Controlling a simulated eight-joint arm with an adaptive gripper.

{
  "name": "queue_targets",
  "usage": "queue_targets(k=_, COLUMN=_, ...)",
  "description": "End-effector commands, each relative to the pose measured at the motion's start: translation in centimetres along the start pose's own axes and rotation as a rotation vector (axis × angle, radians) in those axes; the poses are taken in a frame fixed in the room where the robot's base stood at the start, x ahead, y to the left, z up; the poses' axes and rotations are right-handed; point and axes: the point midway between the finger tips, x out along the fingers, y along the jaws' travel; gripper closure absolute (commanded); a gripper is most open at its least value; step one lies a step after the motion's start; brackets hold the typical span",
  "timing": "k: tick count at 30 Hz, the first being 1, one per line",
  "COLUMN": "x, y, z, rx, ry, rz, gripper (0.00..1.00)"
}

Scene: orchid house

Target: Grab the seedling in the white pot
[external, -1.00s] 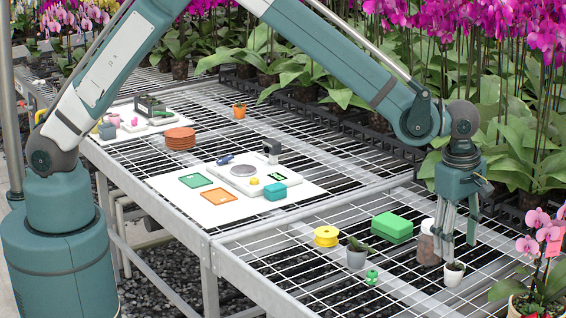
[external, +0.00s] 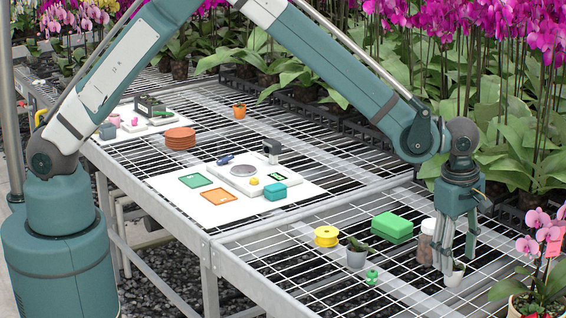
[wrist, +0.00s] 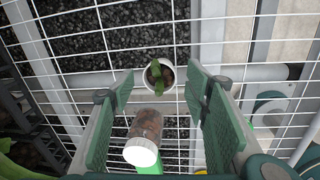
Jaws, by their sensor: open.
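The white pot (external: 452,277) stands upright on the wire bench near the front right. Its seedling (wrist: 154,70) shows in the wrist view as a few green leaves over brown soil, inside the pot's white rim (wrist: 168,86). My gripper (external: 455,263) points down over the pot, with its fingers hanging close to it and partly hiding it. In the wrist view my gripper (wrist: 158,88) is open, and the pot lies between and just beyond the two green finger pads. I cannot tell from these views whether a finger touches it.
A jar with a white lid (wrist: 140,152) stands close to the pot. A green block (external: 392,227), a yellow spool (external: 326,236), a grey pot with a seedling (external: 357,256) and a small green item (external: 372,277) stand to the left. A pink orchid (external: 540,250) is at right.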

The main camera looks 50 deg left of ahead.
Motion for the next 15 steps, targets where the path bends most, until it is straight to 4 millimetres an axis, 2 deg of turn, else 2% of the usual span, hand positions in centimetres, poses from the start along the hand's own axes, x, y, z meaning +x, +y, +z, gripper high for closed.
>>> queue_targets(k=3, x=1.6, y=-0.1, z=-0.1, rx=0.0, ry=0.0, rz=0.0, gripper=0.53)
queue_targets(k=9, x=3.5, y=-0.1, z=-0.1, rx=0.0, ry=0.0, rz=0.0, gripper=0.53)
queue_targets(k=15, x=4.0, y=-0.1, z=-0.1, rx=0.0, ry=0.0, rz=0.0, gripper=0.53)
